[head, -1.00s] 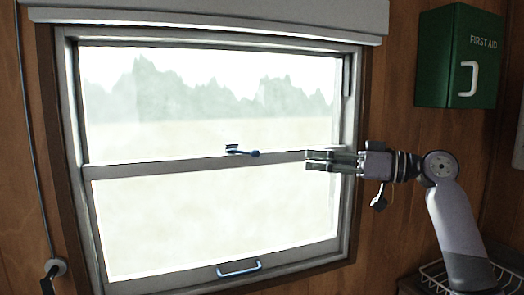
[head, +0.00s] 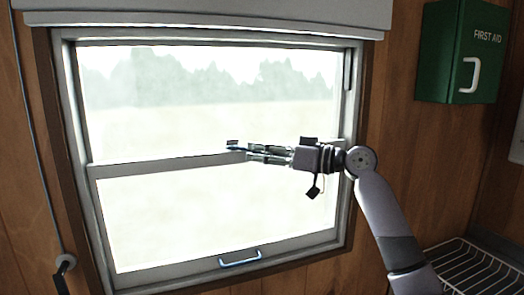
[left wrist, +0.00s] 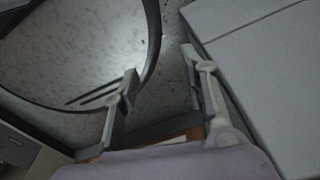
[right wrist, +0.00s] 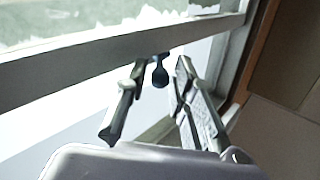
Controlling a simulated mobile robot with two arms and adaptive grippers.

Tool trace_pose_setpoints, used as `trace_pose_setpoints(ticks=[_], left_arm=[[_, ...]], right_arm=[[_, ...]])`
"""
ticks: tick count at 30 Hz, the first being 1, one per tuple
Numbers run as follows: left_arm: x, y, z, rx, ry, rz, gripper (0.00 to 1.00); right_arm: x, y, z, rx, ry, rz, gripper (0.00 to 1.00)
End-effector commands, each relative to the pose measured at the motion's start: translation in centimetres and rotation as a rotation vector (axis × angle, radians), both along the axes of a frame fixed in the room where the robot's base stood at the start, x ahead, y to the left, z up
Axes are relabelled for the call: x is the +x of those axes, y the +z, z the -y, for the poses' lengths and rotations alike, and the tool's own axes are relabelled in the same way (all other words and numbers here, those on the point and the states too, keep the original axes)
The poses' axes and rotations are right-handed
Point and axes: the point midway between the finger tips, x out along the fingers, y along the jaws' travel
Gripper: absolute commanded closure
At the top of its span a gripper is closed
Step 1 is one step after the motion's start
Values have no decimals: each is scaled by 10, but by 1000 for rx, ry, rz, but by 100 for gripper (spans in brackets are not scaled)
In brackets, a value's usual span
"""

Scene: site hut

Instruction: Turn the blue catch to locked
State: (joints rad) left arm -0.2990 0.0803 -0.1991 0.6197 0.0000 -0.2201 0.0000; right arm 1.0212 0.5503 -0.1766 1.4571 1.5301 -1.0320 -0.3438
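The blue catch (head: 234,147) sits on the middle rail (head: 180,157) of the sash window. Its lever is partly hidden by my right gripper (head: 247,153), which reaches it from the right. In the right wrist view, the catch's dark blue knob (right wrist: 160,75) hangs between the two fingertips of my right gripper (right wrist: 160,66). These fingers are apart, with gaps showing beside the knob; I cannot tell whether either touches it. My left gripper (left wrist: 160,65) is open and empty above a grey speckled surface, and is not in the head view.
A blue pull handle (head: 240,259) is on the window's bottom rail. A green first aid box (head: 460,50) hangs on the wall at right. A wire rack (head: 475,270) is at lower right. A dark round rim (left wrist: 155,40) shows near my left gripper.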

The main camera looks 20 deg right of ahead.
Motion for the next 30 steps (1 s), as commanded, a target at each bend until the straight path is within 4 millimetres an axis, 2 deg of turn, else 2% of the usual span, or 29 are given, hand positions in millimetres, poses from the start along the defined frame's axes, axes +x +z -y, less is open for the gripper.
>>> trace_pose_setpoints(ticks=[2, 13, 30], left_arm=[[0, 0, 0, 0, 0, -1, 60], [-1, 0, 0, 0, 0, -2, 60], [-1, 0, 0, -1, -1, -1, 60]], right_arm=[[0, 0, 0, 0, 0, 0, 76], [0, 0, 1, 0, 0, 0, 100], [0, 1, 1, 1, -1, 1, 100]])
